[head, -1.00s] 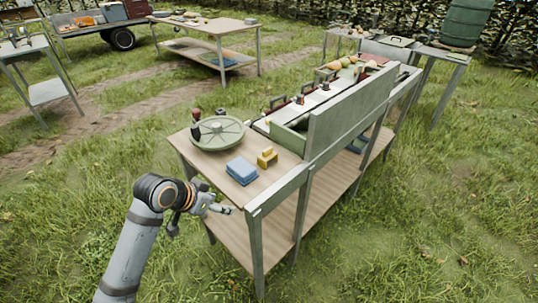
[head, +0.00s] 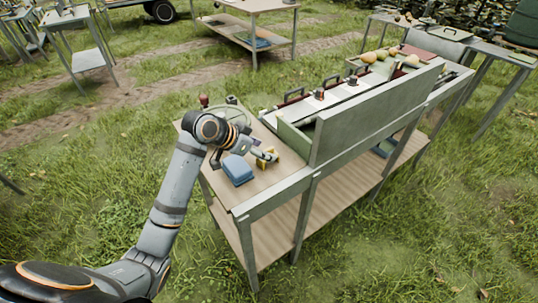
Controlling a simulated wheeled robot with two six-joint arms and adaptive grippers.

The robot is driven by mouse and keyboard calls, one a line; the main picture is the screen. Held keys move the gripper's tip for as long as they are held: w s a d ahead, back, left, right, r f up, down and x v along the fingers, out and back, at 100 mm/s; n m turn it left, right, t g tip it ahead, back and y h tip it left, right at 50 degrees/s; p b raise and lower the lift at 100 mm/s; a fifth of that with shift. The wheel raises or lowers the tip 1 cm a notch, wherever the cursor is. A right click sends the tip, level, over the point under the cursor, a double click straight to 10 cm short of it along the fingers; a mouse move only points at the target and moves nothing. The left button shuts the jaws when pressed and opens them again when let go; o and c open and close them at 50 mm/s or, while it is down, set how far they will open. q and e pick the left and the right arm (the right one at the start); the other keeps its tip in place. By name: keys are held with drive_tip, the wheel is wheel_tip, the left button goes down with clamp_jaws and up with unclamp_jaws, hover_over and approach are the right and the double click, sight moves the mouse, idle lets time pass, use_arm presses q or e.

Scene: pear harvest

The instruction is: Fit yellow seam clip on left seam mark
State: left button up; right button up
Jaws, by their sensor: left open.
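The yellow seam clip (head: 270,164) is a small block on the near wooden end of the green-framed bench, just right of a folded blue cloth (head: 238,170). My left gripper (head: 268,155) is open right at the clip and partly covers it. I cannot tell whether the fingers touch it. The clip appears to rest on the bench top. The left seam mark cannot be made out; the white belt (head: 340,92) runs along the bench behind a tall green side panel (head: 375,108). My right gripper is not in view.
A round green dial or tray (head: 233,103) sits behind my left arm, partly hidden. Dark-handled pieces stand along the belt, with pears (head: 370,57) at its far end. A wooden shelf (head: 310,222) lies below. Grass surrounds the bench.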

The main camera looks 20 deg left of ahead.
sight(274, 151)
use_arm(q)
drive_tip(key=shift+x, duration=1.35)
drive_tip(key=x, duration=0.4)
drive_tip(key=shift+w+r, duration=0.1)
drive_tip(key=shift+w, duration=0.15)
drive_tip(key=shift+a, duration=0.1)
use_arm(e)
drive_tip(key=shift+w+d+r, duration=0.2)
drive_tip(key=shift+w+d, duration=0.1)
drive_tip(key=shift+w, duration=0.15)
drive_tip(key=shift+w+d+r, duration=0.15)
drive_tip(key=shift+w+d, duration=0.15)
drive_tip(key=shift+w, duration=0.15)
use_arm(q)
drive_tip(key=shift+c, duration=1.3)
drive_tip(key=c, duration=0.8)
drive_tip(key=shift+c, duration=0.2)
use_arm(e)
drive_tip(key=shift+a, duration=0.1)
use_arm(q)
drive_tip(key=shift+r, duration=0.2)
